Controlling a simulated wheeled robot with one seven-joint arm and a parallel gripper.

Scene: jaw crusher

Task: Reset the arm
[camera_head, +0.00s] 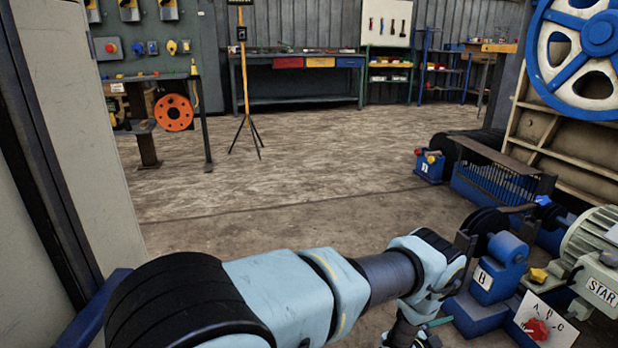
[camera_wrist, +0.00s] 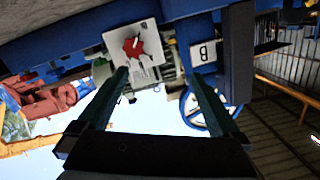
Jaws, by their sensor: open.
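My arm reaches from the lower left to the lower right in the head view and bends down near the machine. My gripper (camera_wrist: 158,80) shows in the wrist view with its two dark fingers apart and nothing between them. Beyond the fingertips is a white panel (camera_wrist: 145,38) with a red knob (camera_wrist: 134,46). The same panel (camera_head: 559,314) and red knob (camera_head: 537,329) show at the lower right in the head view. In the head view the fingers are mostly out of the picture, so I cannot tell their exact gap to the panel.
A blue unit marked B (camera_head: 495,270) and a motor (camera_head: 592,240) with a START sign stand right of my arm. A large blue wheel (camera_head: 585,45) is at upper right. A tripod (camera_head: 246,125) and a workbench (camera_head: 300,62) stand behind. The middle floor is clear.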

